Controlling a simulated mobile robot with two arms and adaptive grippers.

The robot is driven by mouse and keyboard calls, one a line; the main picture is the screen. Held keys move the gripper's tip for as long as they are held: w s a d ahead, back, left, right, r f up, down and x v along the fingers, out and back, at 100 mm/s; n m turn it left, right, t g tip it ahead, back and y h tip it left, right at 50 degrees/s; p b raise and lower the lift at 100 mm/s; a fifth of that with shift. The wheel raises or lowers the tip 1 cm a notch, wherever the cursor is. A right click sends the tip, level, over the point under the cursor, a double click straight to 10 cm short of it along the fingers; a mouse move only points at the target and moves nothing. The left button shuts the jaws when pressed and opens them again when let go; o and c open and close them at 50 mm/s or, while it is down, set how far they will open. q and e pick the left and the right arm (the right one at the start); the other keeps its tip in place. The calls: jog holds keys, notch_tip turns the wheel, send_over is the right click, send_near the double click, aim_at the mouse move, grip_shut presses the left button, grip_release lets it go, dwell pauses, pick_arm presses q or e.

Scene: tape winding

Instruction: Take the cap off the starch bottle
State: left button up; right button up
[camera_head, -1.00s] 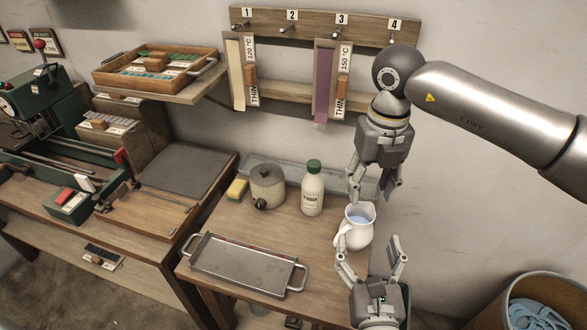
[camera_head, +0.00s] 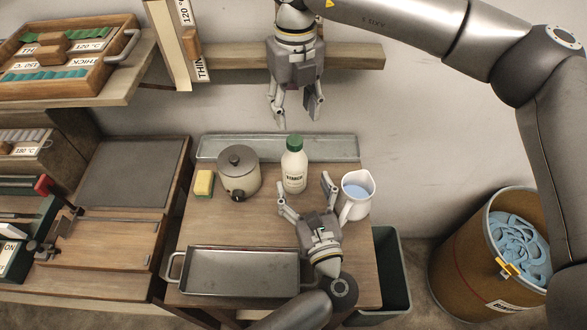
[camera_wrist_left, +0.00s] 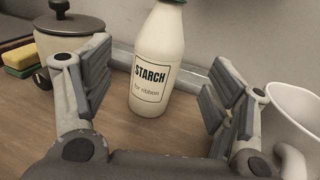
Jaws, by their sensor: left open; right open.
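The starch bottle (camera_head: 293,171) stands upright on the small wooden table, cream white with a green cap (camera_head: 294,142) on top. In the left wrist view the bottle (camera_wrist_left: 157,65) fills the space ahead of and between the fingers, its label facing me; most of its cap is cut off by the top edge. My left gripper (camera_head: 306,198) is open in front of the bottle, pointing at it and not closed on it. My right gripper (camera_head: 295,112) is open and empty, pointing down above and slightly behind the cap, apart from it.
A white jug (camera_head: 356,194) with bluish liquid stands close right of my left gripper. A lidded pot (camera_head: 239,172) and a sponge (camera_head: 204,183) stand left of the bottle. A metal tray (camera_head: 243,270) lies in front. A shallow metal trough (camera_head: 222,147) runs behind.

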aim_at(298, 174)
pick_arm(q)
jog(key=x, duration=0.5)
jog(key=f+x, duration=0.1)
jog(key=x, duration=0.1)
jog(key=shift+w, duration=0.25)
jog(key=shift+a, duration=0.1)
jog(key=shift+c, duration=0.3)
